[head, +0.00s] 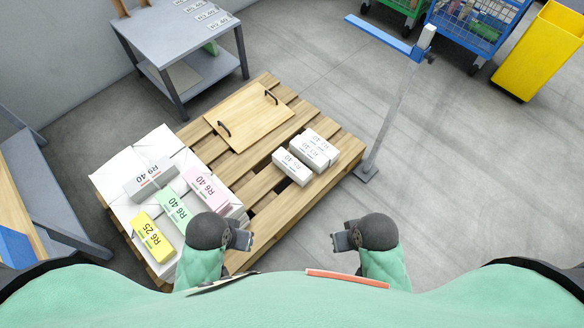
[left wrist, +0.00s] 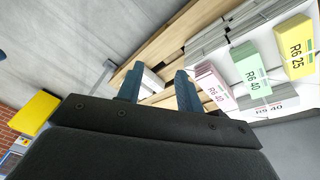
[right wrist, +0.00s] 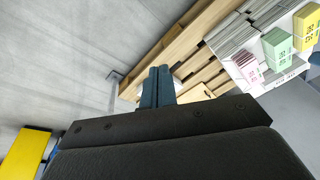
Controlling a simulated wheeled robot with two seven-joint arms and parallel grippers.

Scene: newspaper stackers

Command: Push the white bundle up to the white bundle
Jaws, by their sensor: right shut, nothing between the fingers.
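White bundles sit together on the wooden pallet (head: 262,190). One white bundle (head: 291,167) lies at the front left, and two more (head: 309,151) (head: 323,143) lie side by side just behind and to its right. Any gap between the front bundle and the others is too small to judge. A white bundle shows partly between the fingers in the left wrist view (left wrist: 152,82). My left gripper (head: 243,240) is open and empty, nearer to me than the bundles. My right gripper (head: 343,241) is shut and empty, nearer to me and right of them.
Grey, pink, green and yellow bundles lie on a white stack (head: 120,180) at the pallet's left. A wooden board with handles (head: 250,117) lies on the pallet's far part. A grey post (head: 392,118) stands beside the pallet's right edge.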

